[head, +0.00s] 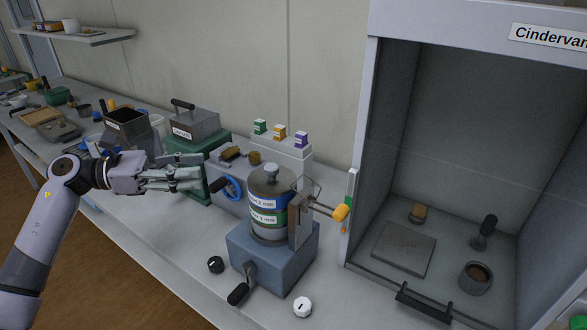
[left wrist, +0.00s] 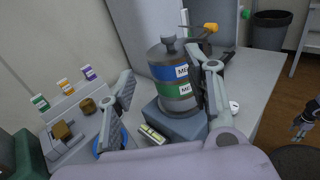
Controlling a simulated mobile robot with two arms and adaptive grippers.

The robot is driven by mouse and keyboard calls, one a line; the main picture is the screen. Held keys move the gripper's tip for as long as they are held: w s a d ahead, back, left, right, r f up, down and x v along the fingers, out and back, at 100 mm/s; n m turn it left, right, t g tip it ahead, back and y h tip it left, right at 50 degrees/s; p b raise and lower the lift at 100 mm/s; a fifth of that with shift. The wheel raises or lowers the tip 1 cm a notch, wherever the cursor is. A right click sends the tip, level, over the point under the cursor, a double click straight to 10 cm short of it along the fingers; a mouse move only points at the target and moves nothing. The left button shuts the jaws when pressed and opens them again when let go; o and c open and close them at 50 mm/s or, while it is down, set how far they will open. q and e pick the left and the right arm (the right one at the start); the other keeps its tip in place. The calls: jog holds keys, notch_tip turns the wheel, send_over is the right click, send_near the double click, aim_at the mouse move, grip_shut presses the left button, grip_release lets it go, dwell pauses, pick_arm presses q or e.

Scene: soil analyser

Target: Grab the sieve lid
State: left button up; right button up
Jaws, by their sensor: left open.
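The sieve lid (head: 270,183) is a grey metal disc with a round knob, seated on top of a sieve stack (head: 267,213) with blue and green labelled bands. The stack stands on a blue-grey shaker base (head: 272,258). In the left wrist view the lid (left wrist: 168,47) is ahead, beyond the fingers. My left gripper (head: 200,178) is open and empty, to the left of the lid and apart from it. In the left wrist view its fingers (left wrist: 168,77) are spread, with the stack partly behind the right finger. A part at that view's right edge looks like my right gripper (left wrist: 304,120).
A clamp arm with a yellow knob (head: 341,212) stands right of the stack. A rack with coloured boxes (head: 280,145) and a blue ring (head: 230,188) are behind and left. A fume hood (head: 450,120) stands at the right.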

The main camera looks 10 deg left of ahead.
aim_at(271, 166)
pick_arm(q)
jog(key=p+x, duration=0.2)
jog(key=x, duration=0.1)
jog(key=p+x, duration=0.1)
jog(key=x, duration=0.3)
jog(key=s+p+x, duration=0.1)
jog(key=p+x, duration=0.1)
jog(key=x, duration=0.2)
jog(key=shift+d+r+p, duration=0.3)
jog(key=shift+d+p, duration=0.05)
jog(key=shift+d, duration=0.15)
jog(key=p+x, duration=0.2)
jog(key=x, duration=0.1)
jog(key=p+x, duration=0.1)
jog(key=shift+d+f, duration=0.15)
jog(key=shift+f, duration=0.15)
jog(key=shift+d+f, duration=0.15)
jog(key=shift+d, duration=0.05)
pick_arm(e)
jog(key=s+r, duration=0.3)
jog(key=r, duration=0.6)
jog(key=shift+s+d, duration=0.15)
jog(key=shift+d, duration=0.1)
pick_arm(q)
jog(key=shift+a, duration=0.1)
jog(key=shift+c, duration=0.4)
